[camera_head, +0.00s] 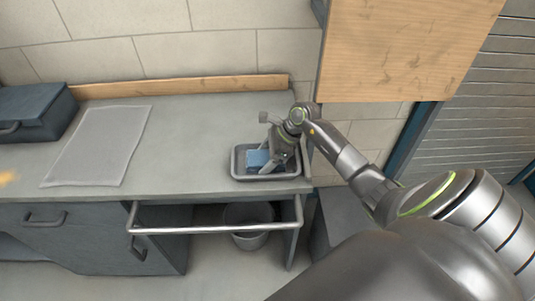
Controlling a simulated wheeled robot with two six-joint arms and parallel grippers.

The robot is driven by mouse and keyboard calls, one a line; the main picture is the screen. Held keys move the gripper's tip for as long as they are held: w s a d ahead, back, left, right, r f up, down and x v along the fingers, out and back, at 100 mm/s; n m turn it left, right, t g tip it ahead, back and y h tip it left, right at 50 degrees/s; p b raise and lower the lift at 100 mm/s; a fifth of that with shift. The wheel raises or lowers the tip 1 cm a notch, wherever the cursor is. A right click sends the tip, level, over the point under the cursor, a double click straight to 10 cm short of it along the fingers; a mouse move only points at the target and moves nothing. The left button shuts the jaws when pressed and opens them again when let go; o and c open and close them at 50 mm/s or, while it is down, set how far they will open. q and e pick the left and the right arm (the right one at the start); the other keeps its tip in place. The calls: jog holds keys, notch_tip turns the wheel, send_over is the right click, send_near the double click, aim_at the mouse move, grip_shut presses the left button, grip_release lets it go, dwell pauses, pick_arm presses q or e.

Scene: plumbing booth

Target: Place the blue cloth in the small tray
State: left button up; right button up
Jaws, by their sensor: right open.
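The small tray (240,175) is dark grey and stands at the right end of the grey counter, near its front edge. The blue cloth (257,158) is a small blue block-like shape inside the tray. My right gripper (273,166) is over the tray, open, with its fingers pointing down close to the cloth. It hides part of the cloth and the tray's right side. I cannot tell whether a finger touches the cloth. My left gripper is not in view.
A grey mat (98,146) lies flat on the counter (190,140). A dark toolbox (35,112) stands at the far left. A metal rail (215,229) runs along the counter's front, with a bucket (249,238) below. A wooden panel (405,50) hangs at the upper right.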

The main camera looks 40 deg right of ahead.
jog(key=shift+r, duration=0.2)
jog(key=shift+d+r, duration=0.2)
jog(key=shift+d, duration=0.05)
jog(key=b+v, duration=0.3)
jog(key=v, duration=0.6)
jog(key=shift+s+d+r, duration=0.1)
jog(key=shift+s+r, duration=0.1)
jog(key=shift+b+v, duration=0.35)
jog(key=shift+v, duration=0.55)
